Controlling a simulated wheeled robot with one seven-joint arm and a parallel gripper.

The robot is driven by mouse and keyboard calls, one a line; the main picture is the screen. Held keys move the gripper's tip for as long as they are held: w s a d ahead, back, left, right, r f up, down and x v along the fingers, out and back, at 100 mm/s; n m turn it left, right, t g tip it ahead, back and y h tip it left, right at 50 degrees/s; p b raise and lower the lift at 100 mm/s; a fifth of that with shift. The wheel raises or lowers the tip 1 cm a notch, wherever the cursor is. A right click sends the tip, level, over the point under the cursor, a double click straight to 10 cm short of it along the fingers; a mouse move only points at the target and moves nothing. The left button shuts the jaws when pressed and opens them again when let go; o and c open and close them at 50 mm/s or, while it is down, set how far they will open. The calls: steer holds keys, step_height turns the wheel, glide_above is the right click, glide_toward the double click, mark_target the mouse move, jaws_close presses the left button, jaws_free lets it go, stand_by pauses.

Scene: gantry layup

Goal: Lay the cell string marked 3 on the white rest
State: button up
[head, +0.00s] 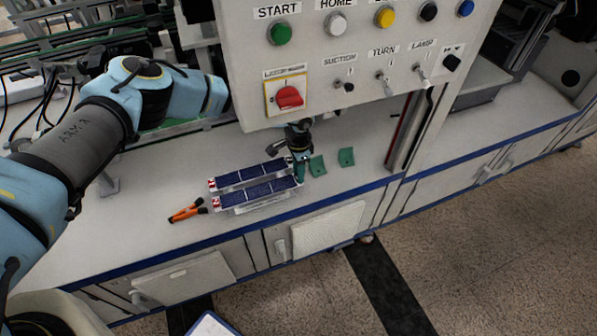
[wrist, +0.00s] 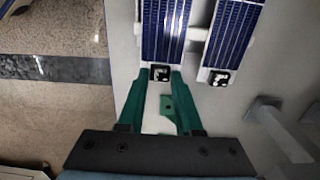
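Two blue cell strings with white ends lie side by side on the bench, a far one (head: 250,174) and a near one (head: 258,192). Each has a small red mark at its left end, too small to read. Whitish supports show under them; the near one (head: 266,209) may be the white rest. My gripper (head: 300,172) is at the right end of the near string. In the wrist view, its green fingers (wrist: 160,82) stand either side of the near string's tagged end (wrist: 160,73). Whether they touch it is unclear. The far string (wrist: 228,40) is to the right.
Orange-and-black tools (head: 187,211) lie left of the strings. A control panel (head: 340,60) hangs close behind and above. The bench has a blue front edge (head: 215,238).

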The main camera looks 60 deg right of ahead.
steer(key=o, duration=0.9)
steer(key=shift+o, duration=0.2)
steer(key=shift+r, duration=0.15)
steer(key=shift+r+p, duration=0.2)
steer(key=shift+p, duration=0.2)
step_height(320, 180, up, 12)
steer(key=b, duration=0.3)
steer(key=shift+f, duration=0.1)
